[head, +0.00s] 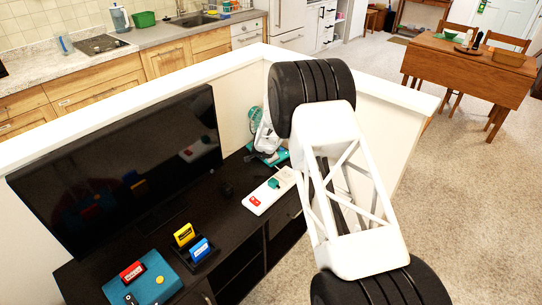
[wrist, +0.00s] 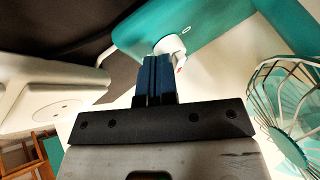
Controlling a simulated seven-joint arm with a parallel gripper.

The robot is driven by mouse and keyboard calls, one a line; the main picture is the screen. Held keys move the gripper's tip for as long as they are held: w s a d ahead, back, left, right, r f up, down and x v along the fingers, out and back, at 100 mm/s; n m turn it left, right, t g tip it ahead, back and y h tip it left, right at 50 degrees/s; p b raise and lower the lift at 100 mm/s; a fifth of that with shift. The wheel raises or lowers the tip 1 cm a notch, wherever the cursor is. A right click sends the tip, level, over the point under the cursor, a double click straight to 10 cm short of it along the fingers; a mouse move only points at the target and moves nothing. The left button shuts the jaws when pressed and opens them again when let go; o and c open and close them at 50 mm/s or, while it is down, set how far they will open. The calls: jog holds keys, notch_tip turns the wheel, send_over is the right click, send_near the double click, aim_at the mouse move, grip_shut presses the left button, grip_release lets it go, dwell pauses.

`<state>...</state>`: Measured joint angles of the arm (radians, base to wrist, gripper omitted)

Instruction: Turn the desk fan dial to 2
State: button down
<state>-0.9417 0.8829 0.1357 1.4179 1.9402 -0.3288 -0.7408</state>
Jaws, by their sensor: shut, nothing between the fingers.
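The desk fan (head: 254,117) stands at the far right end of the dark cabinet, mostly behind my arm in the head view. The dial's number marks cannot be read. My gripper (wrist: 157,62) is shut and empty. Its dark blue fingertips are right at the dial and overlap it in the picture; contact cannot be told.
A large black television (head: 120,165) stands on the dark cabinet (head: 185,220). A white console (head: 270,192) lies near the fan. A teal console (head: 143,283) and yellow (head: 184,234) and blue (head: 200,250) cartridges are nearer. A white half wall (head: 236,90) stands behind.

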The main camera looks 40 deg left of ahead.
jog(key=shift+s+d, duration=0.3)
jog(key=shift+d, duration=0.3)
jog(key=shift+s+d, duration=0.25)
jog(key=shift+d, duration=0.35)
jog(key=d+v, duration=0.1)
jog(key=v, duration=0.9)
jog(key=shift+s+d+f, duration=0.1)
jog(key=shift+d, duration=0.05)
jog(key=c, duration=1.5)
grip_release()
jog(key=o, duration=0.5)
jog(key=shift+w+a+n, duration=0.3)
jog(key=shift+a, duration=0.1)
jog(key=shift+o, duration=1.1)
jog(key=w+a+r+n+g+y, duration=0.1)
jog(key=w+a+n+y, duration=0.2)
jog(key=a+n, duration=0.2)
jog(key=shift+a+r+n, duration=0.3)
jog(key=shift+n, duration=0.2)
jog(key=shift+w+d+f+n+g+h, duration=0.3)
jog(key=shift+w+n+g, duration=0.4)
jog(key=shift+n, duration=1)
jog(key=shift+w+d+f+n+g+h, duration=0.1)
jog(key=shift+w+f+n+g+h, duration=0.45)
jog(key=shift+n, duration=1.15)
jog(key=shift+w+d+f+n+g+h, duration=0.2)
jog(key=shift+w+n+g, duration=0.6)
jog(key=shift+n, duration=0.9)
